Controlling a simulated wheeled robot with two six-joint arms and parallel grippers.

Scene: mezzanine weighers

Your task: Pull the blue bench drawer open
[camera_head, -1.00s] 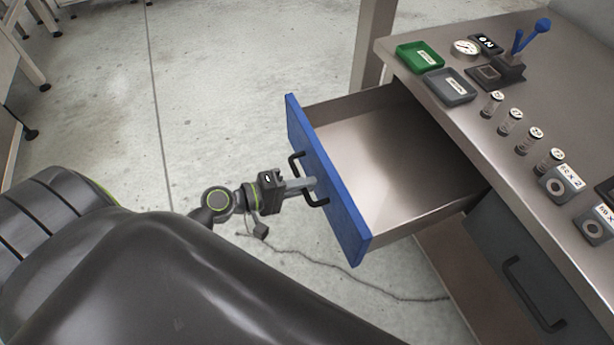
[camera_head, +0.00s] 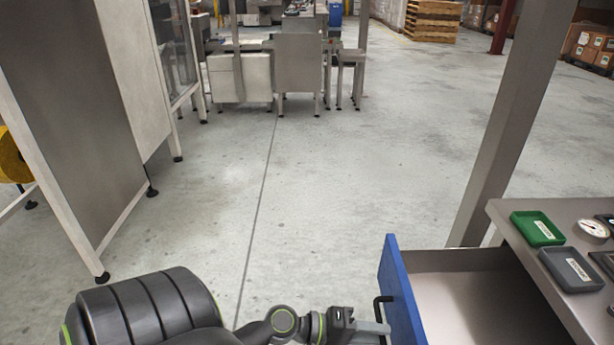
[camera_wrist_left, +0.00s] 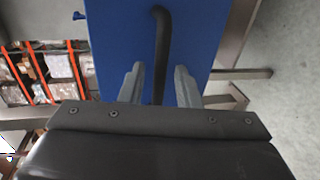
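The blue bench drawer (camera_head: 402,292) is pulled well out from the bench, and its bare grey inside (camera_head: 470,300) shows. Its black bar handle (camera_head: 379,302) is on the blue front. In the left wrist view the handle (camera_wrist_left: 160,50) runs upright between the two fingers of my left gripper (camera_wrist_left: 160,88). The fingers are spread, with a gap on each side of the bar. In the head view my left gripper (camera_head: 376,328) is at the handle, partly cut off by the bottom edge. My right gripper is not in view.
The bench top (camera_head: 520,220) holds a green tray (camera_head: 538,229), a grey tray (camera_head: 571,269) and a dial (camera_head: 593,228). A post (camera_head: 510,130) rises behind the drawer. A tall grey cabinet (camera_head: 70,110) stands at left. Open floor (camera_head: 330,190) lies between.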

